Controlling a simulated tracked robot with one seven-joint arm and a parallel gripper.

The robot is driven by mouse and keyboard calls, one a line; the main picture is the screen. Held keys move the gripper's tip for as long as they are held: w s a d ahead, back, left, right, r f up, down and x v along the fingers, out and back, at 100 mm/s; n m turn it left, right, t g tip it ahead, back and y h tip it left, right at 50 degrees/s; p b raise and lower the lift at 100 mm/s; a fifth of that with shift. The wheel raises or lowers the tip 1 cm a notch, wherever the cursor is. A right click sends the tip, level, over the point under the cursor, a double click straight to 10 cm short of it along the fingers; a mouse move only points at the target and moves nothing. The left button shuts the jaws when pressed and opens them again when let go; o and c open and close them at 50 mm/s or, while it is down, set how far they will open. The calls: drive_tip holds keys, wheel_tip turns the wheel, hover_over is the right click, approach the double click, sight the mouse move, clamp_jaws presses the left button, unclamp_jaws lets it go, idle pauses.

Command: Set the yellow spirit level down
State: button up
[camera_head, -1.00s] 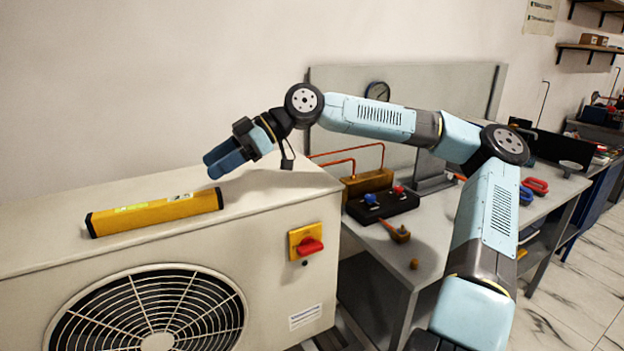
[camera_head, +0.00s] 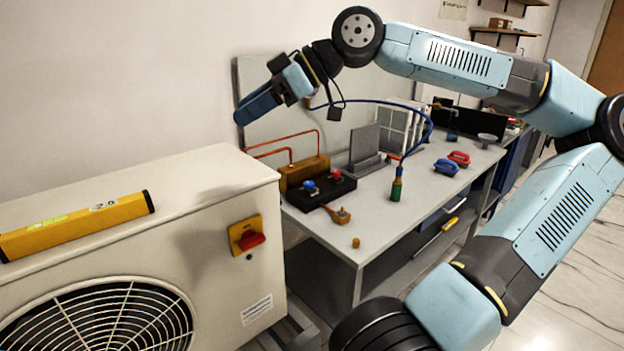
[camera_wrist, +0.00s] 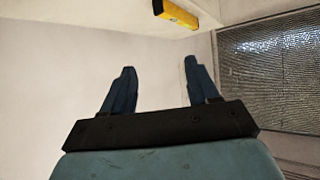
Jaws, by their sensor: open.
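The yellow spirit level (camera_head: 75,226) lies flat on top of the cream outdoor unit (camera_head: 200,190), at the left of the head view. In the wrist view the spirit level (camera_wrist: 176,14) shows at the top edge, apart from the fingers. My gripper (camera_head: 245,112) is raised above and to the right of the level, over the unit's far right end. In the wrist view my gripper (camera_wrist: 158,80) has its two blue fingers spread with nothing between them.
A red rotary switch (camera_head: 248,238) is on the unit's front. To the right, a workbench (camera_head: 385,220) holds a black valve block (camera_head: 318,200), copper pipes, a blue hose with a green-handled end (camera_head: 396,190), and blue and red tools. The unit's top right of the level is clear.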

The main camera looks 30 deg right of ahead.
drive_tip(key=s+d+m+t+h, duration=0.3)
drive_tip(key=s+d+m+h, duration=0.15)
drive_tip(key=s, duration=0.25)
drive_tip(key=s+d+f+m+g+h, duration=0.1)
drive_tip(key=s+f+m+h, duration=0.2)
drive_tip(key=f+m+h, duration=0.3)
drive_tip(key=shift+s+d+f+m+g, duration=0.2)
drive_tip(key=shift+s+f+m+g, duration=0.2)
drive_tip(key=shift+f+m, duration=1.65)
